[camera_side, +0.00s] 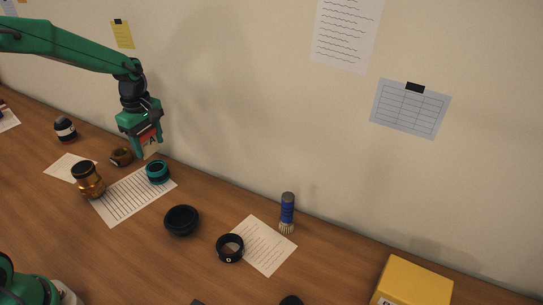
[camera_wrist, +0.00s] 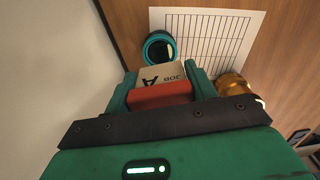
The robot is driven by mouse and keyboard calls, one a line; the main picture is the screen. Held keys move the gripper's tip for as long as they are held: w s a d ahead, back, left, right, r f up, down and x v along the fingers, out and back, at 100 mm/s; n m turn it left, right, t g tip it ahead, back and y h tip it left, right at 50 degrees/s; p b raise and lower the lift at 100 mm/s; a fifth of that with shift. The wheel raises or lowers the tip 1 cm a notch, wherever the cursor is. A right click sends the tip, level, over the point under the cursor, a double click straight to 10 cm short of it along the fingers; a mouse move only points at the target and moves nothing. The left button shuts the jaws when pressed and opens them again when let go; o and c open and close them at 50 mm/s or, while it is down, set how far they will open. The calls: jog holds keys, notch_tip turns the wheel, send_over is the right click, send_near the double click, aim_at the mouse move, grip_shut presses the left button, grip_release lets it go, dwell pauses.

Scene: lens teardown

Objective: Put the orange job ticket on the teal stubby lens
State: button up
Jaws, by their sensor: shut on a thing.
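My gripper (camera_side: 140,140) is shut on the orange job ticket (camera_side: 150,136) and holds it in the air near the wall. In the wrist view my gripper (camera_wrist: 163,85) has the ticket (camera_wrist: 160,95) between its fingers, with an orange-red part and a pale face printed "A" and "JOB". The teal stubby lens (camera_side: 158,172) stands upright on a lined sheet, below and slightly right of my gripper in the side view. In the wrist view the lens (camera_wrist: 159,48) shows its dark glass and teal rim, just beyond the ticket. The ticket appears apart from the lens.
The lined sheet (camera_side: 125,205) lies under the lens. A brass lens (camera_side: 87,180) and a small brown ring (camera_side: 121,156) stand to the left. A black cap (camera_side: 181,220), black ring (camera_side: 230,248), blue brush (camera_side: 287,212) and yellow box (camera_side: 415,283) are to the right.

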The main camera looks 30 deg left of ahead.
aim_at(144, 131)
jog(key=shift+a+f, duration=0.15)
jog(key=shift+f, duration=0.05)
jog(key=shift+f, duration=1.9)
jog(key=shift+f, duration=0.1)
jog(key=o, duration=1)
jog(key=shift+c, duration=0.2)
notch_tip(144, 131, up, 12)
jog(key=shift+r, duration=0.15)
